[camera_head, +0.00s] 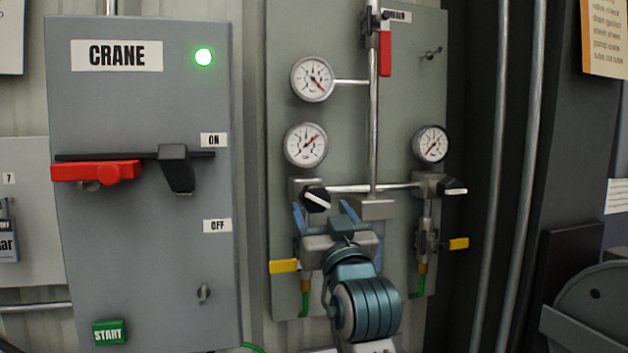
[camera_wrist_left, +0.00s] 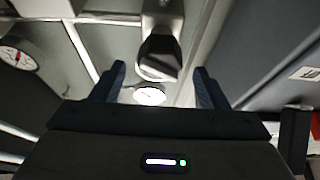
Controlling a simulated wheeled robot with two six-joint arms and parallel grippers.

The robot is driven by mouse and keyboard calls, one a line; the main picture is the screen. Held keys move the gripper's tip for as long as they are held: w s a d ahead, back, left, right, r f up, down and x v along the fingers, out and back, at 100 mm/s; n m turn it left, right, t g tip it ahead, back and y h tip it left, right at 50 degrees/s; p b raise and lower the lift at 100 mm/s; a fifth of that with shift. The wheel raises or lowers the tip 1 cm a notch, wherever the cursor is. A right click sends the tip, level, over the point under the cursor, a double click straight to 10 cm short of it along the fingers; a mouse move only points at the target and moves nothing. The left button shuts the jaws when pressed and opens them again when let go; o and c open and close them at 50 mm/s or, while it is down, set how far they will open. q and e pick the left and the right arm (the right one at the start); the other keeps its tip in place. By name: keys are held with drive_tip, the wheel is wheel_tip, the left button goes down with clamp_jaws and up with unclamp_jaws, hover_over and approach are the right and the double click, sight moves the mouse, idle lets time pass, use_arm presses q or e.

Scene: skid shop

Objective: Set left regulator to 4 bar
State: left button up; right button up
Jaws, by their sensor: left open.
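The left regulator has a black knob with a white pointer bar (camera_head: 316,199), left of centre on the grey panel. Its round gauge (camera_head: 306,145) is above, with a red needle slanting to the upper right; the numbers are too small to read. My left gripper (camera_head: 325,215) is open in front of the panel, just below the knob. In the left wrist view the knob (camera_wrist_left: 158,60) appears between the fingertips, with a gap on both sides. The gauge (camera_wrist_left: 149,96) also shows there, partly hidden. My right gripper is not in view.
The right regulator knob (camera_head: 453,186) and its gauge (camera_head: 431,144) are to the right. Yellow-handled valves (camera_head: 284,266) sit below. A red lever (camera_head: 385,53) hangs above. The crane box (camera_head: 143,250) stands close on the left. Pipes (camera_head: 519,180) run up the right.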

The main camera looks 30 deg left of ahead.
sight(318, 204)
use_arm(q)
drive_tip(key=shift+p+x, duration=1.45)
drive_tip(key=shift+x, duration=1.65)
drive_tip(key=shift+f, duration=0.1)
drive_tip(key=c, duration=1)
drive_tip(key=n+b, duration=0.1)
drive_tip(key=b, duration=0.2)
drive_tip(key=shift+f+n+g+y+b, duration=0.25)
drive_tip(key=shift+n+g+y+b, duration=0.15)
drive_tip(key=shift+r+n+g+b, duration=0.1)
drive_tip(key=shift+n+g+b, duration=0.2)
drive_tip(key=shift+b, duration=0.25)
drive_tip(key=shift+r, duration=0.15)
